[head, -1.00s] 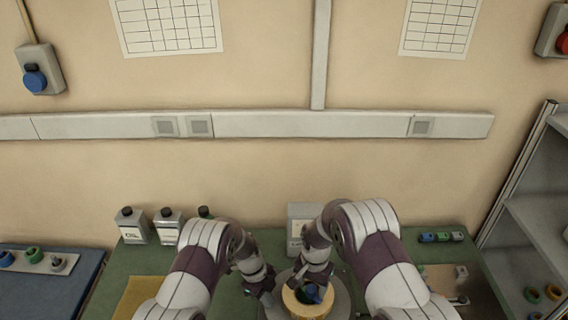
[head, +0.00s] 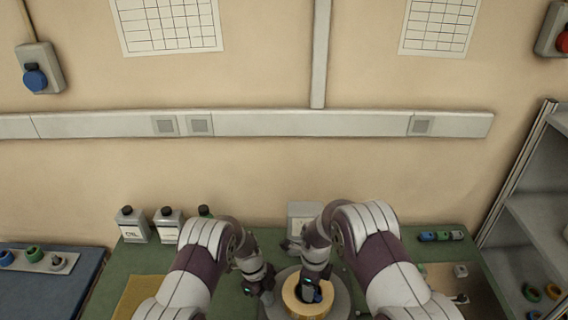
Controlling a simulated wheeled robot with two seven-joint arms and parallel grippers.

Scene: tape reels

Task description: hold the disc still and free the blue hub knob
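The disc (head: 341,300) is a grey round plate at the bottom middle of the head view. A tan ring-shaped reel (head: 292,300) sits on it around a dark centre. The blue hub knob (head: 317,297) shows only as a small bit of blue in that centre, mostly hidden by my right gripper (head: 309,292). The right gripper points down over the knob, and its fingers are too small to judge. My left gripper (head: 266,294) is at the left rim of the disc, pointing down. I cannot tell whether it touches the rim or how far its fingers are apart.
Grey bottles (head: 133,225) with dark caps stand at the back left of the green bench (head: 110,275). A white box (head: 299,212) is behind the arms. Small coloured blocks (head: 442,236) lie at the back right. A shelf unit (head: 530,215) stands at the far right.

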